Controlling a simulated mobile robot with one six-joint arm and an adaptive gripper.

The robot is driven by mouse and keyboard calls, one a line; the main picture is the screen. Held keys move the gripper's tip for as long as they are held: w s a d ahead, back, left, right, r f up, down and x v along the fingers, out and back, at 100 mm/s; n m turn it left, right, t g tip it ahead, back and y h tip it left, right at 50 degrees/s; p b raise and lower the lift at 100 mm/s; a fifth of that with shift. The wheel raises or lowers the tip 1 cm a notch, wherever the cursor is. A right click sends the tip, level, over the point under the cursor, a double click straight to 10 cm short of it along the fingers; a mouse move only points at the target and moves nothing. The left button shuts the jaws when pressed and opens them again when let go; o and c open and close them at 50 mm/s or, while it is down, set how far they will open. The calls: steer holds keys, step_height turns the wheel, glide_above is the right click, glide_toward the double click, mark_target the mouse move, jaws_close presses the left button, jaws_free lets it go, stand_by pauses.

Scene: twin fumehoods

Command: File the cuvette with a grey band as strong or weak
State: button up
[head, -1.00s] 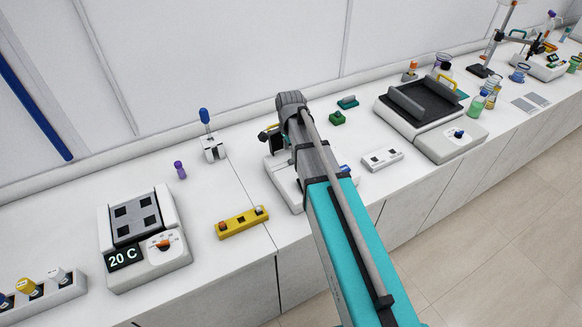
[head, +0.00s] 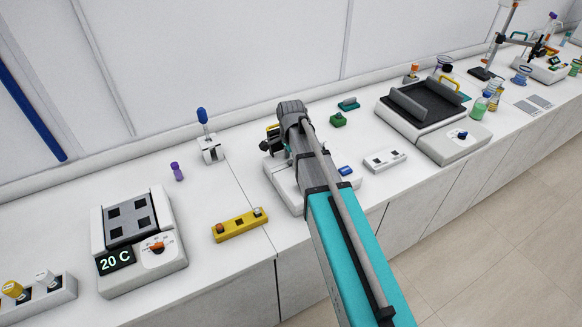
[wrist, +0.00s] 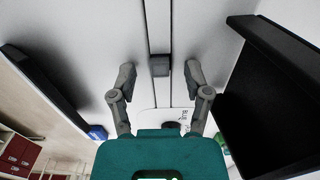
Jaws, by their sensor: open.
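My gripper (wrist: 157,82) is open in the wrist view, its two grey fingers apart with nothing held between them. A small dark grey block (wrist: 160,66) on a narrow dark strip shows between the fingertips; I cannot tell what it is. In the head view my arm hides most of a white instrument (head: 288,190) under the gripper. A yellow holder (head: 240,226) with small capped pieces at both ends lies left of the arm. A white two-slot block (head: 384,160) lies to the right. I cannot make out a cuvette with a grey band.
A heater block reading 20 C (head: 140,240) and a white vial rack (head: 40,297) stand at left. A blue-knobbed lever (head: 210,148) and purple vial (head: 177,171) are behind. A black-topped device (head: 430,110) stands right. Bench around the yellow holder is clear.

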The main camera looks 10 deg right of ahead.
mark_target(291, 161)
jaws_close()
stand_by(0.3)
steer(key=shift+r, duration=0.2)
step_height(291, 161, up, 10)
steer(key=p, duration=1)
steer(key=shift+f, duration=0.2)
steer(key=shift+r, duration=0.1)
stand_by(0.5)
steer(key=shift+r+p, duration=1.45)
steer(key=shift+p, duration=0.1)
steer(key=shift+r+p, duration=1.5)
